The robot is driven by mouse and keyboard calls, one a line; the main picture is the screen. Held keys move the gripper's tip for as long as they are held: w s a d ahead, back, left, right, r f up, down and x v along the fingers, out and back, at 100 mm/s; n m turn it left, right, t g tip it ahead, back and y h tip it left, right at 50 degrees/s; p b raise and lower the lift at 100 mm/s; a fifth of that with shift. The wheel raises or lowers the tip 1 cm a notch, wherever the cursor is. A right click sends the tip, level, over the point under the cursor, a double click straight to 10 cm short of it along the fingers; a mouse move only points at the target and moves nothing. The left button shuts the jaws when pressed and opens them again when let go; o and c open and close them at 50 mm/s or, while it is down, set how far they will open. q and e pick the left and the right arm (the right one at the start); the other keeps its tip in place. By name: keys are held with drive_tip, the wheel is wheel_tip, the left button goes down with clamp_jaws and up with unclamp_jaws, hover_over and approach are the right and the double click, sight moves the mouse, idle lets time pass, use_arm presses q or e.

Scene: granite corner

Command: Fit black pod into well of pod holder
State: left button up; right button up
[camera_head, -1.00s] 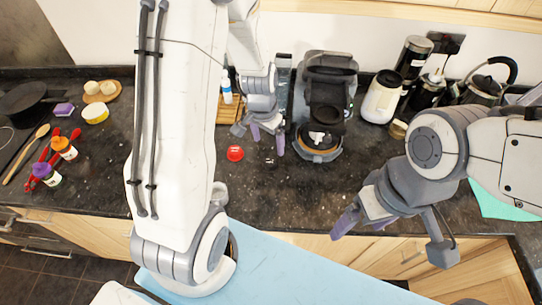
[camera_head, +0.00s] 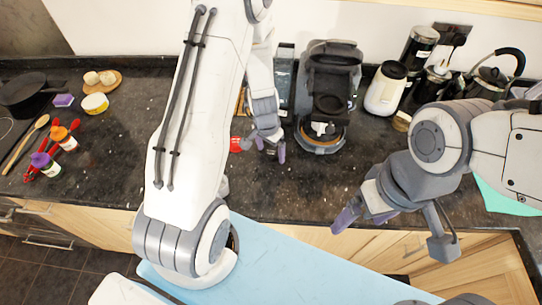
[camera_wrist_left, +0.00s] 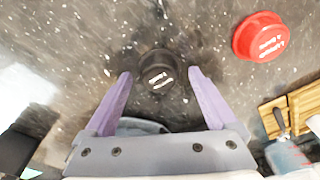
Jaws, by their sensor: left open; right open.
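The small black pod (camera_wrist_left: 158,70) sits on the dark speckled counter in the left wrist view, between the spread fingertips of my open left gripper (camera_wrist_left: 160,80). I cannot tell if the fingers touch it. In the head view my left gripper (camera_head: 270,152) points down at the counter, left of the coffee machine (camera_head: 328,85), and hides the pod. A round part (camera_head: 320,146) sits low at the machine's front; I cannot make out a well in it. My right gripper (camera_head: 363,218) is open and empty over the counter's front edge.
A red pod (camera_wrist_left: 262,37) lies close by, partly covered in the head view. A cream canister (camera_head: 386,90), a kettle (camera_head: 490,85) and jars stand right of the machine. Paint-like bottles (camera_head: 63,138) and a pan (camera_head: 28,95) are far left. The counter between is mostly clear.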

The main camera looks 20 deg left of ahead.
use_arm(q)
drive_tip(key=c, duration=1.4)
